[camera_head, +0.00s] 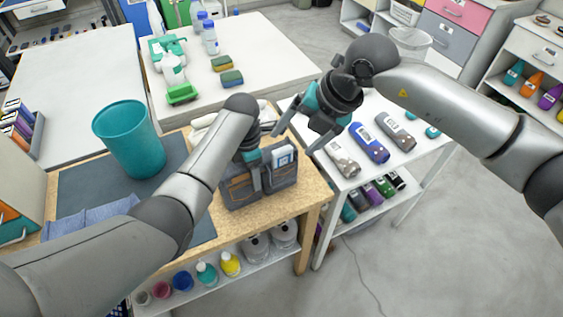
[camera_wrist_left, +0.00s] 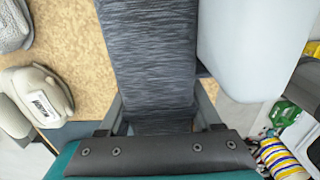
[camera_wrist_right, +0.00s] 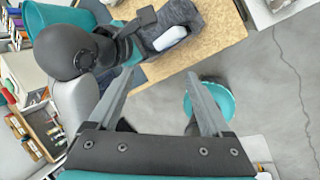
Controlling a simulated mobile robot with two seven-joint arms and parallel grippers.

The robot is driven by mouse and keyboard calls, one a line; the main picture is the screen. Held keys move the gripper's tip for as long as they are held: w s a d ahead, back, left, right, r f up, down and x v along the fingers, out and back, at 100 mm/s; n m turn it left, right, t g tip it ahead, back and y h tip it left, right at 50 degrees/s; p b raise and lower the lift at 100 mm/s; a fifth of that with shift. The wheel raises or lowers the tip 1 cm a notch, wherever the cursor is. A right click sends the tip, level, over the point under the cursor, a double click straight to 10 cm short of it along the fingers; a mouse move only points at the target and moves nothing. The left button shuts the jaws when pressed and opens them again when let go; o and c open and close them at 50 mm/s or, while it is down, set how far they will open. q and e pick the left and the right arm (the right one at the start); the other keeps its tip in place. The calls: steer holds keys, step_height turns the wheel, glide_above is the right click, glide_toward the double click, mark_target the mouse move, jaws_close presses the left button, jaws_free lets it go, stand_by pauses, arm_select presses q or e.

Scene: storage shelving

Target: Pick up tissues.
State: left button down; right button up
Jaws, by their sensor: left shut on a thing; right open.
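A dark grey fabric bag (camera_head: 240,191) with a tan stripe stands on the wooden table. A small white and blue pack (camera_head: 285,160) shows at its right side, and I cannot tell for sure whether it is the tissues. My left gripper (camera_head: 252,150) is at the top of the bag. In the left wrist view, it is shut on a dark grey fabric part (camera_wrist_left: 150,60) of the bag, with a pale smooth thing (camera_wrist_left: 250,40) beside it. My right gripper (camera_head: 318,128) is open and empty, above and right of the bag. The left fingertips are hidden in the head view.
A teal bin (camera_head: 130,142) stands on the table's dark mat, left of my left arm. The wooden table's front right edge is close to the bag. A white shelf unit (camera_head: 345,185) with several canisters stands at the right. Bottles line the lower shelf (camera_head: 215,282).

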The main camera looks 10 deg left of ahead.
steer(key=r+n+t+h, duration=0.1)
steer(key=r+n, duration=0.1)
steer(key=n, duration=0.3)
steer(key=n+t+h, duration=0.1)
steer(key=n+h, duration=0.1)
steer(key=n, duration=0.1)
glide_above(283, 150)
steer(key=s+d, duration=0.1)
step_height(283, 150, down, 5)
steer(key=shift+s+x, duration=0.2)
steer(key=shift+x, duration=1.1)
steer(key=shift+s+x, duration=0.25)
steer(key=shift+x, duration=1.05)
steer(key=shift+f, duration=0.1)
steer(key=shift+c, duration=0.2)
jaws_close()
